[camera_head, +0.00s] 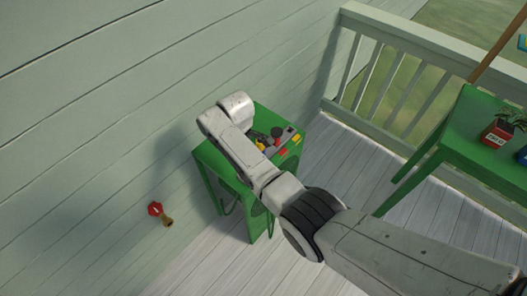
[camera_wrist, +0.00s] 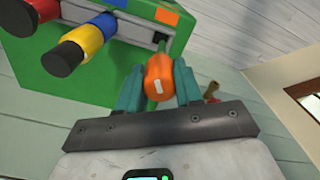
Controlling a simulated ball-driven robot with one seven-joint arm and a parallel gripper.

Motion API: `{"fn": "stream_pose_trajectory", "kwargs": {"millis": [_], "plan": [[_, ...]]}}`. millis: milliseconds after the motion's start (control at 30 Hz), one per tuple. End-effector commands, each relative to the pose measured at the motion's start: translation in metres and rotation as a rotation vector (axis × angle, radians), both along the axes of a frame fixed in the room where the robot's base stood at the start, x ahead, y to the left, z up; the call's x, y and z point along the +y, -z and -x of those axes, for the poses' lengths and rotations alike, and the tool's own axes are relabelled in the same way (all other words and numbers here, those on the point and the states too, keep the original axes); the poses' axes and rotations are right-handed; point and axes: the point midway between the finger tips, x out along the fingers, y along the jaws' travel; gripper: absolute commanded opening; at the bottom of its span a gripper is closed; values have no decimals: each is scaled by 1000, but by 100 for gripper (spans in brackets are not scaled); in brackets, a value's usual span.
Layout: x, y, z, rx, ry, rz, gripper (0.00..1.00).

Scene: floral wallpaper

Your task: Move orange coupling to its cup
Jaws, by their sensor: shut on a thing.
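The orange coupling (camera_wrist: 158,80) is between the two teal fingers of my gripper (camera_wrist: 158,82), which is shut on it in the wrist view. A green hose-like piece shows behind it. The coupling looks apart from the panel. In the head view my arm hides my gripper and the coupling, over the green unit (camera_head: 206,160).
A red-and-brass tap (camera_head: 156,210) is on the wall at left. A railing (camera_head: 400,75) and a green table (camera_head: 460,140) with a red pot (camera_head: 497,132) stand at right.

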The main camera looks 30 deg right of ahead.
Motion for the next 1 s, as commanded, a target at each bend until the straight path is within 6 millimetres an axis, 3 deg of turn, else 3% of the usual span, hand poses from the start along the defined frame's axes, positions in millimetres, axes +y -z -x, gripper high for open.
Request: {"fn": "stream_pose_trajectory", "kwargs": {"millis": [500,1000], "plan": [[-1,47,1,-11,42,-16,0],[-1,53,1,-14,52,-18,0]]}}
